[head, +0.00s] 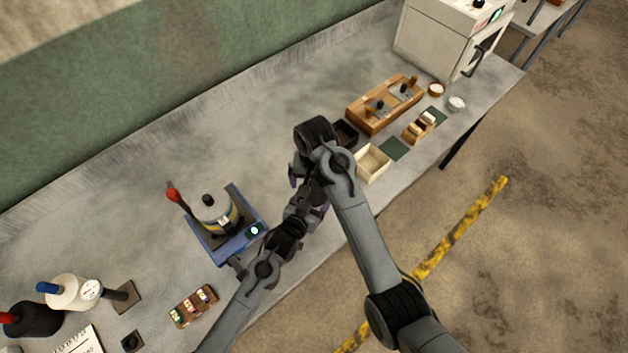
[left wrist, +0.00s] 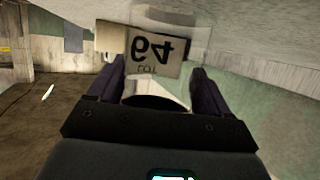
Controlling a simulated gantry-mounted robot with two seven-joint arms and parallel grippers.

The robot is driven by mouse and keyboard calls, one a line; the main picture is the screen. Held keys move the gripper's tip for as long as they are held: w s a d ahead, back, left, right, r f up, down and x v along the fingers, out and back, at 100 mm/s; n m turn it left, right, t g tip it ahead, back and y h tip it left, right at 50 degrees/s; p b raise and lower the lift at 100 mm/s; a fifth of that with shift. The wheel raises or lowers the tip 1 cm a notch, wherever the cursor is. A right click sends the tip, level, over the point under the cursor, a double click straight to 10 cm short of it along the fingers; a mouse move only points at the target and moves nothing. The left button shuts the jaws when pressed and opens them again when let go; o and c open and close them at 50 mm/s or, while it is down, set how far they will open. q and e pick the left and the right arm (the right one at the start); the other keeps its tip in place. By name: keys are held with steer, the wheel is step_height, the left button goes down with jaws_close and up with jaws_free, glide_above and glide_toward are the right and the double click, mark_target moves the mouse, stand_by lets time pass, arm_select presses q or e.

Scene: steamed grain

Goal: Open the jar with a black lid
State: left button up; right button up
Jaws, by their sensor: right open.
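I cannot tell whether the fingers touch the container. In the head view my left gripper (head: 314,199) is close to my right gripper (head: 296,172) above the middle of the bench. My right gripper is open, mostly hidden by its own wrist. The arms hide whatever is between them, so I cannot pick out the black-lidded jar there.
The bench behind the arms is clear.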

arm_select(q)
steer(key=o, duration=0.3)
steer(key=shift+s, duration=0.1)
steer(key=v, duration=1)
steer(key=shift+s+a+r+p, duration=0.1)
steer(key=shift+s+a+p, duration=0.05)
steer(key=shift+s+p, duration=0.2)
